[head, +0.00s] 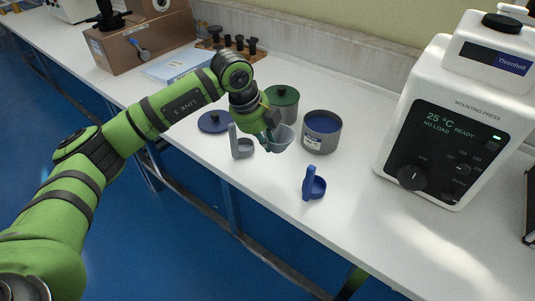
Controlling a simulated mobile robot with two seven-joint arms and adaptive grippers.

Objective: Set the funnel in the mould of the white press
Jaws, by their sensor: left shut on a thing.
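The funnel (283,138), a pale grey-blue cone, is in my left gripper (271,137). The gripper is shut on its near side, and the fingers are partly hidden by the wrist and the funnel. The funnel is left of the grey can, over the bench. The white press (443,125) stands at the right; its display reads 25 °C, NO LOAD, READY. A black knob-like cap (503,22) sits on its top. I cannot make out an open mould in it. My right gripper is not in view.
A grey scoop (241,148), a blue scoop (316,188), a grey can (322,139) with blue contents, a green lidded can (285,104) and a blue lid (214,122) surround the gripper. The white bench (400,236) is clear before the press.

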